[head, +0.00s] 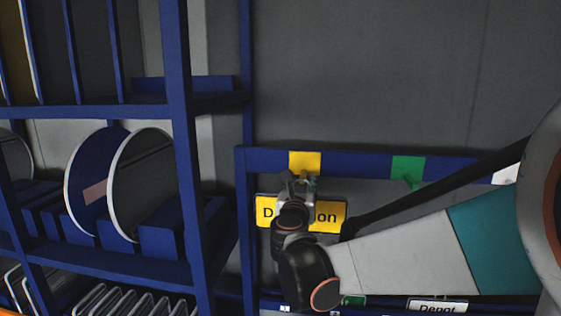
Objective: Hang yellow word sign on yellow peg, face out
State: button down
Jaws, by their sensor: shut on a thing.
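The yellow word sign (328,216) has a dark border and faces the camera; its black letters begin with "D" and end in "on", and my gripper hides the middle. My gripper (298,183) is shut on the sign near its top middle. The sign is upright, just below the yellow patch (305,163) on the blue rail (360,162). The yellow peg is mostly hidden behind my gripper, so I cannot tell whether the sign touches it.
A green peg (408,178) on a green patch is to the right, and a white patch (507,174) is further right. A sign reading "Depot" (437,307) is low down. A blue rack (182,150) with round signs (142,185) stands close on the left.

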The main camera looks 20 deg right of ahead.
aim_at(303, 175)
jog(key=x, duration=0.3)
jog(key=shift+w+r, duration=0.1)
jog(key=shift+w+d, duration=0.1)
jog(key=shift+d, duration=0.05)
jog(key=shift+b+x, duration=0.4)
jog(key=shift+x, duration=0.5)
jog(key=shift+b+x, duration=0.4)
jog(key=shift+x, duration=1.3)
